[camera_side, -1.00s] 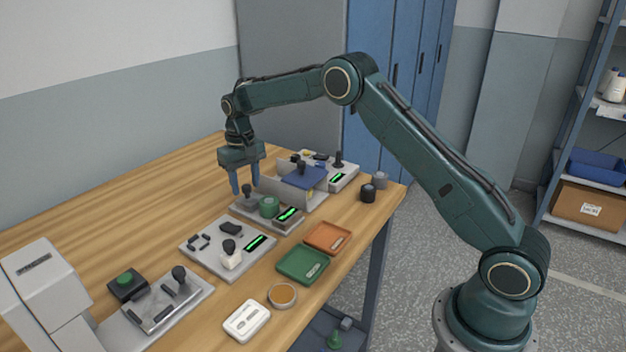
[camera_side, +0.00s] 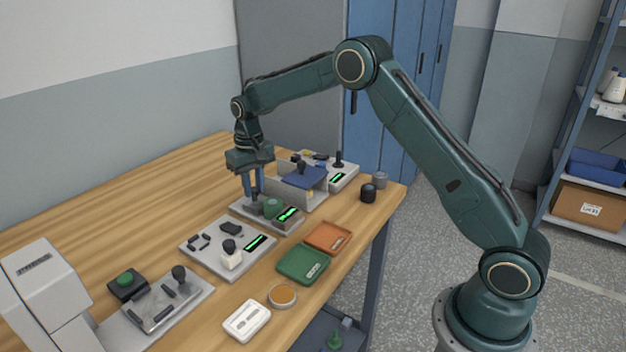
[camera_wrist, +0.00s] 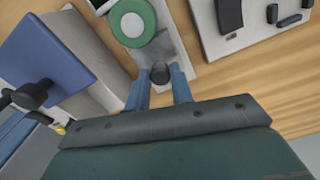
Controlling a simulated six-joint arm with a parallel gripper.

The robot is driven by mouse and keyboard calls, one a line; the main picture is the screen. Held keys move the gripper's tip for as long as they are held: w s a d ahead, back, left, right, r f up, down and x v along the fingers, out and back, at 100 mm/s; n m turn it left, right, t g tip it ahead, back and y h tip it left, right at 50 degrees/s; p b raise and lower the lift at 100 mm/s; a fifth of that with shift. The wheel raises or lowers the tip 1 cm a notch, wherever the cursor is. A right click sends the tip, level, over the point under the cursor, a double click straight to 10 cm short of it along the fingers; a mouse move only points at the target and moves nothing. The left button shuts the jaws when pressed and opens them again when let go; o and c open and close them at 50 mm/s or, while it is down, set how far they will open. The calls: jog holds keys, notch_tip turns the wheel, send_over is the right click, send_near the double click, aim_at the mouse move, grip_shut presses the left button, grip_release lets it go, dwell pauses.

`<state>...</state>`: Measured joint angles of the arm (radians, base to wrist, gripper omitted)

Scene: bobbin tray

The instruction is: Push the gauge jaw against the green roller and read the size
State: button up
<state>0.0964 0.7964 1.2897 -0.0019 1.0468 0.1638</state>
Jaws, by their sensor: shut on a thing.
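The green roller (camera_side: 273,207) stands upright on the grey gauge plate (camera_side: 238,206), beside a small lit green display (camera_side: 289,214). In the wrist view the roller (camera_wrist: 132,22) shows its pale centre and green ring. My gripper (camera_side: 253,192) is lowered at the left end of the gauge and shut on the gauge jaw's dark knob (camera_wrist: 160,72). In the wrist view the knob sits between my blue fingertips, just below the roller. Whether the jaw touches the roller is hidden. The display digits are too small to read.
A grey bracket with a blue block (camera_side: 305,177) stands close behind the gauge. Another gauge plate (camera_side: 213,262) lies in front. Green (camera_side: 303,264) and orange (camera_side: 327,237) trays lie near the table edge. The table's back left is clear.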

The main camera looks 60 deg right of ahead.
jog(key=shift+s+d+f, duration=0.1)
jog(key=shift+s, duration=0.3)
jog(key=o, duration=0.7)
jog(key=shift+c, duration=0.2)
jog(key=shift+o, duration=0.2)
jog(key=shift+r, duration=0.2)
jog(key=shift+w+r, duration=0.1)
jog(key=shift+r, duration=0.45)
notch_tip(320, 180, up, 12)
jog(key=shift+r, duration=0.2)
